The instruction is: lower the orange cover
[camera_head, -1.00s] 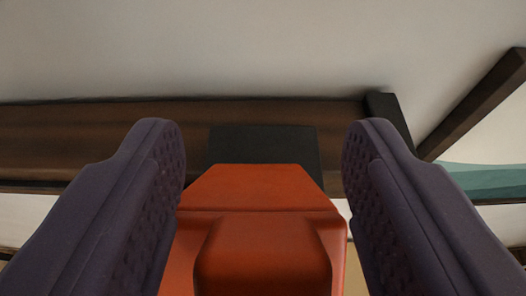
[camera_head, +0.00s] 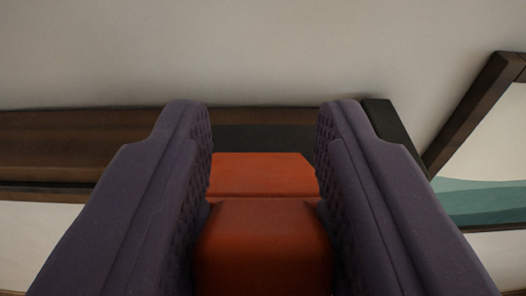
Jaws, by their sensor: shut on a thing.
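The orange cover (camera_head: 263,245) fills the lower middle of the view, with a raised block in front and a flatter part behind it. My gripper (camera_head: 263,130) has its two dark purple padded fingers on either side of the cover. The fingers are shut on the raised block of the cover, their dimpled pads against its sides. The lower part of the cover is cut off by the picture's bottom edge.
A black block (camera_head: 262,139) sits just behind the cover, partly hidden by the fingers. A dark brown wooden beam (camera_head: 80,140) runs across behind it. A dark slanted beam (camera_head: 478,110) and a teal patch (camera_head: 475,203) are at the right. A plain pale surface (camera_head: 260,50) fills the top.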

